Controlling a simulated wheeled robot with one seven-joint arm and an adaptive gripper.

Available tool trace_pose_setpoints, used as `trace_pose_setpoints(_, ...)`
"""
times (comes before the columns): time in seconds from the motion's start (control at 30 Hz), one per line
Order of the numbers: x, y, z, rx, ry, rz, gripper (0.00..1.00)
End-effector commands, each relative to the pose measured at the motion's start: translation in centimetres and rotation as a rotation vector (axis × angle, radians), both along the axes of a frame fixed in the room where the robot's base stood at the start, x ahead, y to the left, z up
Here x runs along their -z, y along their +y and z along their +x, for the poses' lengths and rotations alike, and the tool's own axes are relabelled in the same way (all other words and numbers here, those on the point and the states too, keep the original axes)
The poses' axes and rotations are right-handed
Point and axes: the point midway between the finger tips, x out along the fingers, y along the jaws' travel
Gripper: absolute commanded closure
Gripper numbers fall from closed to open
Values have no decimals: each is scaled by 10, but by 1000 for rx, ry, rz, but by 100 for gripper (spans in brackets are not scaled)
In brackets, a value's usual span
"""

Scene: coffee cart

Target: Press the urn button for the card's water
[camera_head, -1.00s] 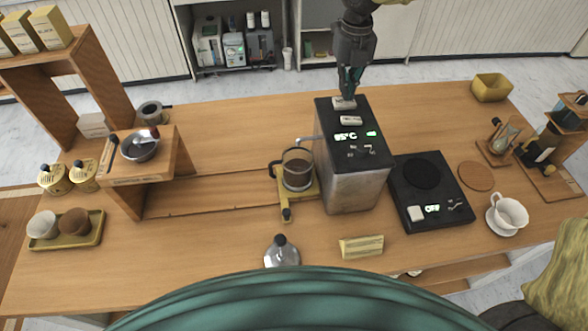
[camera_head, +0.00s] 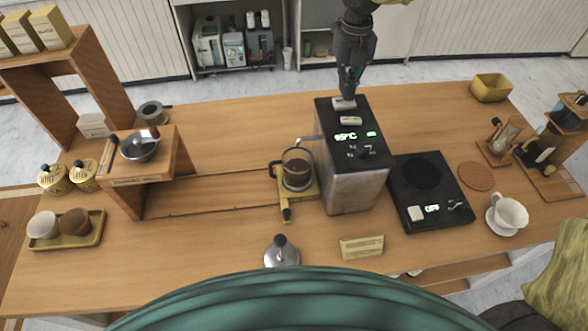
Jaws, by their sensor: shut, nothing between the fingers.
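The urn (camera_head: 353,185) is a tall dark-topped metal box in the middle of the counter. Its top shows a green display (camera_head: 346,136) that seems to read 95°C. Two pale buttons lie toward its far edge: a far button (camera_head: 343,102) and a nearer button (camera_head: 351,120). My gripper (camera_head: 347,95) is shut and empty, pointing down at the far button; its tips touch or nearly touch it. A glass jug (camera_head: 297,170) with dark contents stands under the spout, left of the urn. A yellow card (camera_head: 362,247) lies in front; its writing is too small to read.
A black hot plate (camera_head: 415,172) showing OFF stands right of the urn, with a white cup (camera_head: 508,214) beyond it. A metal kettle-like vessel (camera_head: 282,252) is at the front. A wooden stand (camera_head: 155,177) is on the left. Counter behind the urn is clear.

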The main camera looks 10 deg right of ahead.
Motion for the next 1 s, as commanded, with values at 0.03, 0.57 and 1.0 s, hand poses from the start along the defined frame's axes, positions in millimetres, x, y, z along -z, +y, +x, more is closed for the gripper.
trace_pose_setpoints(0.03, -3, 0, 0, 0, 0, 0, 100)
trace_pose_setpoints(0.57, -43, 0, 0, 0, 0, 0, 100)
trace_pose_setpoints(1.0, -49, 0, 0, 0, 0, 0, 100)
